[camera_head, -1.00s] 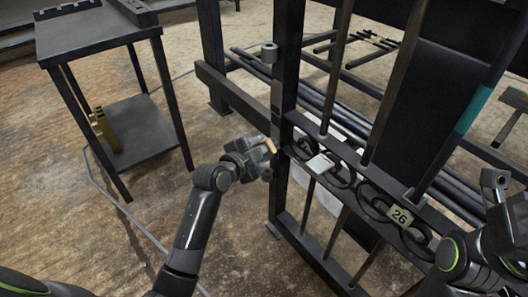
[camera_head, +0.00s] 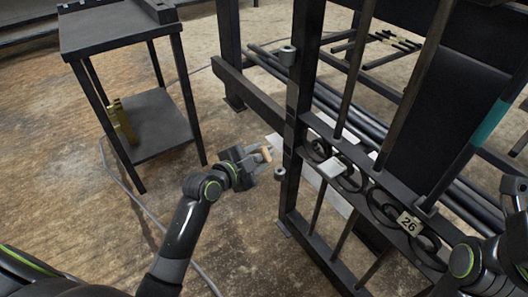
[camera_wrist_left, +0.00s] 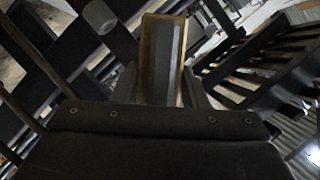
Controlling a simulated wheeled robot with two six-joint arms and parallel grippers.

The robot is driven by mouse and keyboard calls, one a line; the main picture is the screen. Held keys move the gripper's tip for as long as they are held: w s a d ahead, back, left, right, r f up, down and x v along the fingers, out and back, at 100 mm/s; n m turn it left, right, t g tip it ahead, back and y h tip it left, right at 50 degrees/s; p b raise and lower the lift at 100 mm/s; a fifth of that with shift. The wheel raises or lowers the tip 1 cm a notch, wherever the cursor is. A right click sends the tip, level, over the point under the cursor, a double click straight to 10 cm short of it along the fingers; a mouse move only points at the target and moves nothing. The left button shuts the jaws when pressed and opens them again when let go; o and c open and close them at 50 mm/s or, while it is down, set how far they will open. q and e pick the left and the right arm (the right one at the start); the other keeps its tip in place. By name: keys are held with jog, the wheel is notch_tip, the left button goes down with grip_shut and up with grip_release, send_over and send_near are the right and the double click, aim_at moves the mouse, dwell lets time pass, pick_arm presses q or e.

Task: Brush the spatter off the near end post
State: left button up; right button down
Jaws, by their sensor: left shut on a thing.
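The near end post (camera_head: 299,105) of the dark gate stands upright at the centre of the head view, with grey hinge barrels on its left side. I cannot make out spatter on it. My left gripper (camera_head: 258,158) is just left of the post, apart from it, and shut on a brush (camera_head: 267,153) with a tan wooden part. In the left wrist view the brush (camera_wrist_left: 162,60) shows as a grey block with wooden edges between the fingers. My right gripper (camera_head: 514,192) is partly in view at the right edge; its jaws are unclear.

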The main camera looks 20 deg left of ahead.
pick_arm(q)
jog(key=shift+s, duration=0.1)
jog(key=shift+s+a, duration=0.95)
jog(key=shift+s, duration=0.15)
